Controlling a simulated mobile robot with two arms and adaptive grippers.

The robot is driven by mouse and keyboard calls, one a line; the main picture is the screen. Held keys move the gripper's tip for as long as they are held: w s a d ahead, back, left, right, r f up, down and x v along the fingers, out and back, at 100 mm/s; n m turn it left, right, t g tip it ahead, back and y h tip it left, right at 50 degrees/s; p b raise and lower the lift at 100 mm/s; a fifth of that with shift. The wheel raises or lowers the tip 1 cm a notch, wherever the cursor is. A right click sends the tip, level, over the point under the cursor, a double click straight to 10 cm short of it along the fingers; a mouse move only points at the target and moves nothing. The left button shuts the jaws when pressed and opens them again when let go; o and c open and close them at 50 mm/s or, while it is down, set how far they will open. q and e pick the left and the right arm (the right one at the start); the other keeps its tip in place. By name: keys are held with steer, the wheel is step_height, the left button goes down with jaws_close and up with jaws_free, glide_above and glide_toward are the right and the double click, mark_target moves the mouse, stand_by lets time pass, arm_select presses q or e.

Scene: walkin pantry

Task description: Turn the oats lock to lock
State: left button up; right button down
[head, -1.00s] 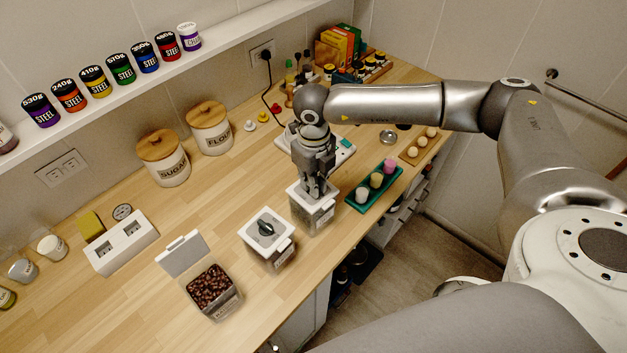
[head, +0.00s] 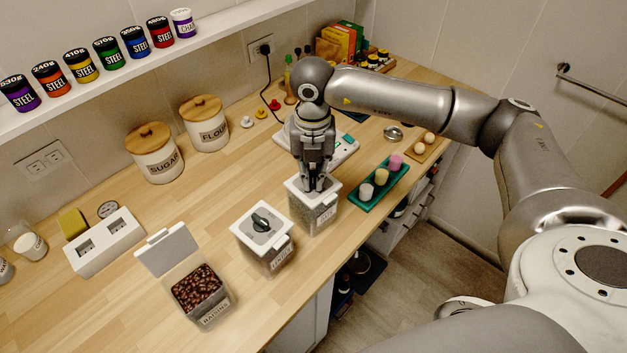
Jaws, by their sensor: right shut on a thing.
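Three clear containers stand in a row near the counter's front edge. My right gripper (head: 314,183) points down onto the white lid of the far-right container (head: 318,217), shut on its lock knob, which the fingers mostly hide. The middle container (head: 265,262) has a closed white lid with a dark lock knob (head: 261,220) in plain view. The near-left container (head: 203,299) has its lid (head: 167,251) swung open and holds dark raisins. I cannot read for sure which label says oats. My left gripper is not in view.
A green tray (head: 366,206) with colored cups stands just right of the gripped container. A white scale-like device (head: 343,155) lies behind it. Sugar (head: 158,161) and flour (head: 207,131) jars stand at the wall.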

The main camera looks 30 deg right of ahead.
mark_target(311, 177)
steer(key=m+b, duration=0.1)
steer(key=m, duration=0.1)
steer(key=m+b, duration=0.1)
steer(key=m, duration=0.1)
steer(key=shift+w+a+f+m+b, duration=0.1)
steer(key=shift+f+m+b, duration=0.05)
steer(key=shift+m+b, duration=1.1)
steer(key=shift+m, duration=1.35)
steer(key=c, duration=1.5)
jaws_free()
steer(key=shift+r, duration=0.25)
step_height(311, 177, up, 12)
steer(key=shift+f, duration=0.1)
